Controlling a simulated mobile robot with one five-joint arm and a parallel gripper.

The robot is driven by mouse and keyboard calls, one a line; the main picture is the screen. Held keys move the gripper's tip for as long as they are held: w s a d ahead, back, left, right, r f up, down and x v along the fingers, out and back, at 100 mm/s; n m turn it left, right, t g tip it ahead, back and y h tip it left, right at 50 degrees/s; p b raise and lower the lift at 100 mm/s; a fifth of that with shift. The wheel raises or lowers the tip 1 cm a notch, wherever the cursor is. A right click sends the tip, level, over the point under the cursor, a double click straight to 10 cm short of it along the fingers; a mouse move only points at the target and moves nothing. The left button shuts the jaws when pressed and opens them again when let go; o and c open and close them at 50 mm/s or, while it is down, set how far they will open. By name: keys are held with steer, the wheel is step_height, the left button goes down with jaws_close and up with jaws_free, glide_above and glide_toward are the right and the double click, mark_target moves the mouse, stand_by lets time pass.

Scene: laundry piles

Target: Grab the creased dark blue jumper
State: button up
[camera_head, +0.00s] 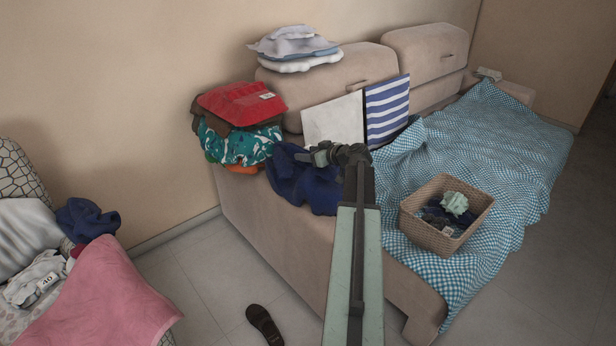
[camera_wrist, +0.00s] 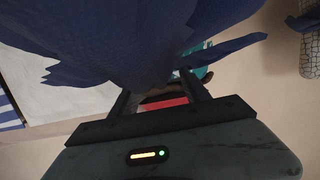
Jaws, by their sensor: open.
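A creased dark blue jumper (camera_head: 292,188) lies crumpled on the near end of the beige sofa, hanging a little over its edge. My gripper (camera_head: 322,155) is open at the jumper's upper right side, and the cloth shows just behind it. In the wrist view the dark blue cloth (camera_wrist: 140,40) fills the top and middle, right at the tips of my open gripper (camera_wrist: 158,88). The fingertips are partly hidden against the cloth, so I cannot tell whether any fabric lies between them.
Folded red, brown and teal clothes (camera_head: 240,105) are stacked left of the jumper. A white panel (camera_head: 333,122) and striped cloth (camera_head: 387,108) lean behind. A wicker basket (camera_head: 425,235) stands right. Another dark blue garment (camera_head: 86,220) lies at far left, near a pink cloth (camera_head: 105,295).

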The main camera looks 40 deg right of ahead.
steer(key=shift+w+f, duration=0.25)
steer(key=shift+w, duration=0.4)
jaws_close()
stand_by(0.9)
